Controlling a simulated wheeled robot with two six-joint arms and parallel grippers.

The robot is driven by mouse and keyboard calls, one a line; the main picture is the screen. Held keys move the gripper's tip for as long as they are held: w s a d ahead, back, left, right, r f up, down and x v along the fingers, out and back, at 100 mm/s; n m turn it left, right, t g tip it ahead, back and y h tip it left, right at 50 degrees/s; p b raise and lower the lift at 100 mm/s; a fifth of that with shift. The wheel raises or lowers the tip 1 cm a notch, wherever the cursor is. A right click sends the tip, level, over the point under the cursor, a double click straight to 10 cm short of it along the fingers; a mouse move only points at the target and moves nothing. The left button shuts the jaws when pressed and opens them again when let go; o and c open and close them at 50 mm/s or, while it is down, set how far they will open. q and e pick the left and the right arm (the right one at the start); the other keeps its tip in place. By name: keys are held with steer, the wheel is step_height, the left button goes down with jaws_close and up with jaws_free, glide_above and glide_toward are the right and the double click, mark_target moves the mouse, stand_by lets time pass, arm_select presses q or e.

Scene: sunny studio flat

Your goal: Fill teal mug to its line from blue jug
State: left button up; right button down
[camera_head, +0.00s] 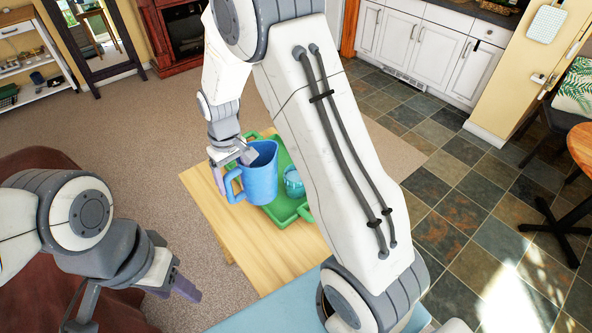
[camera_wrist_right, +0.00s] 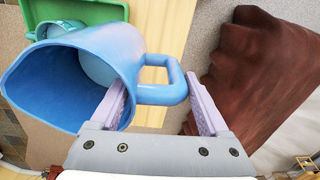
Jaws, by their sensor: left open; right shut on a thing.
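The blue jug (camera_head: 262,178) is at the wooden table's tray, roughly upright, its open mouth facing up. My right gripper (camera_head: 232,170) is shut on its handle, which shows between the fingers (camera_wrist_right: 160,105) in the right wrist view. That view looks into the jug (camera_wrist_right: 45,88), where a paler blue round surface shows. I cannot tell whether the jug's base is raised. The teal mug (camera_head: 294,184) stands on the green tray just right of the jug, partly hidden by my arm; its fill line is not visible. My left gripper (camera_head: 135,304) is open and empty at lower left.
The green tray (camera_head: 281,214) lies on the wooden table (camera_head: 218,216), whose near left part is bare. A dark red draped piece (camera_head: 30,165) is at left. A pale blue surface (camera_head: 275,312) is at the bottom. Carpet lies left of the table.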

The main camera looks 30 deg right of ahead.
steer(key=shift+s+a+r+p, duration=0.2)
steer(key=shift+a+r+p, duration=0.3)
steer(key=shift+a+r, duration=0.25)
steer(key=shift+s+a+r+p, duration=0.15)
steer(key=shift+a+r+p, duration=0.45)
steer(key=shift+a, duration=0.25)
